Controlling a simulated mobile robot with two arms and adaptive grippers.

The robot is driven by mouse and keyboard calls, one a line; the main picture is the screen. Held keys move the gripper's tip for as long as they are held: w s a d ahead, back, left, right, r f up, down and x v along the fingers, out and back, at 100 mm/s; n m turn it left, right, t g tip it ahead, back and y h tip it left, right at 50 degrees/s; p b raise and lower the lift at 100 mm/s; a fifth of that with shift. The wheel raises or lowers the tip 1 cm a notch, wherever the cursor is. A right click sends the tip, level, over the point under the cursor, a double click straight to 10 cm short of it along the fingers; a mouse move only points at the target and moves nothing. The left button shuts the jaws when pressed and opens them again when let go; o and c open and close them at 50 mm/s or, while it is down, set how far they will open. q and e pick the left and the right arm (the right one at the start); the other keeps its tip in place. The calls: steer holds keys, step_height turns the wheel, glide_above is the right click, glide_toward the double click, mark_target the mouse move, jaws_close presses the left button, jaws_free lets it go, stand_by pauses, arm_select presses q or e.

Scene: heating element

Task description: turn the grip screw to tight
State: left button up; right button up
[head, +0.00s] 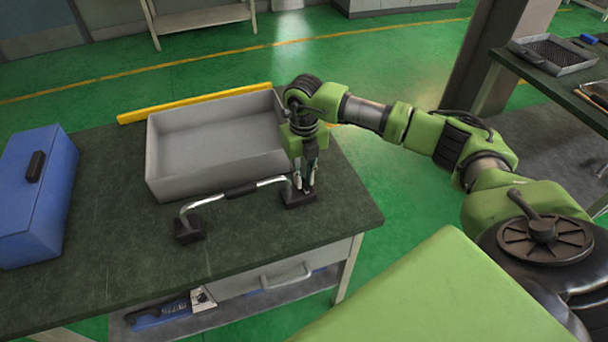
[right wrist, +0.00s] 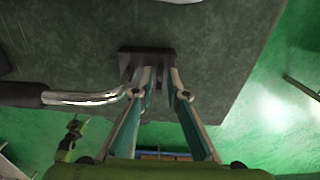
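A bent chrome bar (head: 209,200) with a black grip (head: 241,190) stands on the dark green table, between a left black foot (head: 190,234) and a right black foot (head: 299,202). My right gripper (head: 306,187) points down at the right foot. In the right wrist view its fingertips (right wrist: 158,80) are close together at the black foot (right wrist: 130,56), with a narrow dark part between them. I cannot tell whether they press on it. The chrome bar (right wrist: 85,98) runs left from there. No separate grip screw can be made out; the fingers may hide it. My left gripper is not in view.
A grey open tray (head: 170,182) stands just behind the bar. A blue box (head: 38,200) is at the table's left, and a yellow bar (head: 190,102) lies along the back edge. The table's right edge is close to my right gripper. The front of the tabletop is clear.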

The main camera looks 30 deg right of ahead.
jaws_close()
steer(key=m, duration=0.3)
steer(key=shift+m, duration=0.3)
steer(key=m, duration=0.4)
steer(key=shift+d+m, duration=0.1)
steer(key=shift+m, duration=0.2)
steer(key=m, duration=0.4)
steer(key=shift+s, duration=0.15)
steer(key=m+p, duration=0.1)
steer(key=m, duration=0.4)
steer(key=shift+s+m, duration=0.1)
steer(key=shift+m, duration=0.2)
steer(key=shift+d, duration=0.1)
